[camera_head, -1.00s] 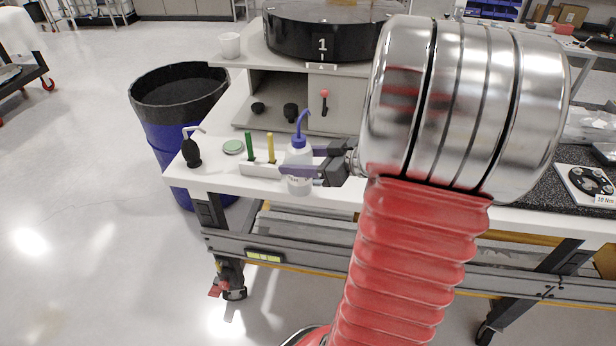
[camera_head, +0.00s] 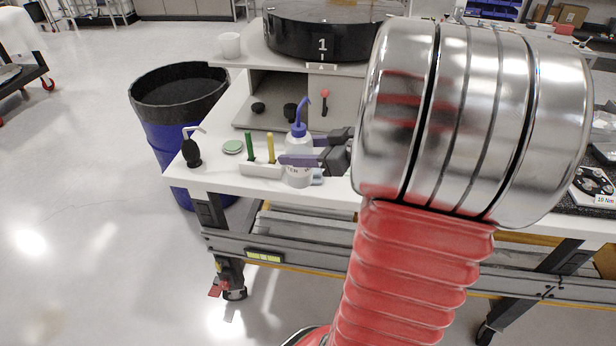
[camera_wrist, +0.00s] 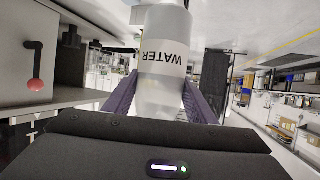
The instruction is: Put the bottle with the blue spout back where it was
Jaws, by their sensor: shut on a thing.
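A white squeeze bottle with a blue cap and bent blue spout (camera_head: 299,172) is upright at the front left of the white workbench (camera_head: 226,178). My gripper (camera_head: 298,151) comes from the right with its purple fingers shut around the bottle's upper body. The wrist view, upside down, shows the bottle (camera_wrist: 163,62) with its WATER label between both fingers. Its spout is out of sight there. I cannot tell whether the bottle's base touches the bench.
A white block with green and yellow sticks (camera_head: 262,169) stands just left of the bottle. A green-lidded dish (camera_head: 233,147) and black bottle with a bent spout (camera_head: 191,150) are farther left. A grey cabinet with a red-knobbed lever (camera_head: 324,97) is behind. A blue bin (camera_head: 170,137) adjoins the bench.

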